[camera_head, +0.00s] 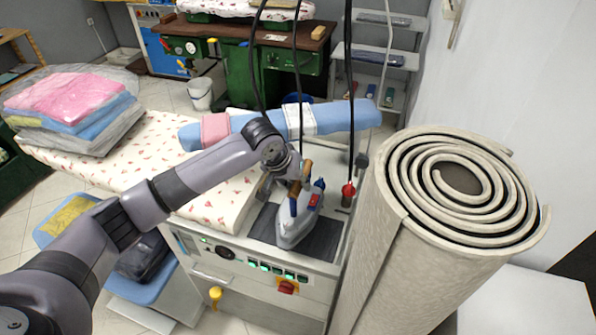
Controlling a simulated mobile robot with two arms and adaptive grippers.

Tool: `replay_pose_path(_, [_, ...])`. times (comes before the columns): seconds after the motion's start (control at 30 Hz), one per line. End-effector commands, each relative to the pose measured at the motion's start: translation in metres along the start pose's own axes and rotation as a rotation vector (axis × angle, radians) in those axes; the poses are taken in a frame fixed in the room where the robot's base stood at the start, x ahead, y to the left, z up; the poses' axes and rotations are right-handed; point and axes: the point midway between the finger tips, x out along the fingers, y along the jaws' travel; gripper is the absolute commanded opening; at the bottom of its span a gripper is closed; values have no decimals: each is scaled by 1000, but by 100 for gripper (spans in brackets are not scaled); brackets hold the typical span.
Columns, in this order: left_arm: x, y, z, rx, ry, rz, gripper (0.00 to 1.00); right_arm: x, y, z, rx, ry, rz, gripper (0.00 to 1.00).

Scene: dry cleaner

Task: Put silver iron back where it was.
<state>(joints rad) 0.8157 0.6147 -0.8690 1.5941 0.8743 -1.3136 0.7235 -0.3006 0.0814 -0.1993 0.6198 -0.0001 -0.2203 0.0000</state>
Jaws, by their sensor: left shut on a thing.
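The silver iron (290,228) has a wooden handle and red and blue parts. It is on or just above a dark rest pad (325,241) at the right end of the ironing table; I cannot tell if it touches the pad. My left gripper (292,190) is shut on the iron, at its handle, with the fingers partly hidden. My left arm reaches in from the lower left across the table. My right gripper is not in view.
A large rolled beige carpet (400,255) stands close to the right of the pad. Black cords hang above the iron. A blue padded sleeve board (335,115) lies behind. Folded bagged clothes (75,95) sit at the left on the patterned ironing surface (150,150).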

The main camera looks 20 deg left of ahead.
Motion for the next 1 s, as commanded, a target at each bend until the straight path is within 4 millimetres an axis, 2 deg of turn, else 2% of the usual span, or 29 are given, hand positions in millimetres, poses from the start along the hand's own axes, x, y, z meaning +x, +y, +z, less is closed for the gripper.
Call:
replay_pose_path(0.03, [-4, 3, -6, 1, 17, 9, 0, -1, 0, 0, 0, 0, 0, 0])
replay_pose_path(0.13, [0, 2, -4, 1, 16, 9, 0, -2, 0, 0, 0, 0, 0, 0])
replay_pose_path(0.5, [33, -6, 9, 0, 16, 8, 0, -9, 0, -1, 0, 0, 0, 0])
replay_pose_path(0.87, [36, -6, 10, 1, 17, 9, 0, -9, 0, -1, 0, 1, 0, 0])
replay_pose_path(0.9, [41, -9, 18, 0, 1, 1, 23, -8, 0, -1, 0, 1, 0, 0])
replay_pose_path(1.0, [41, -9, 18, 0, 1, 1, 30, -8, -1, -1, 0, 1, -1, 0])
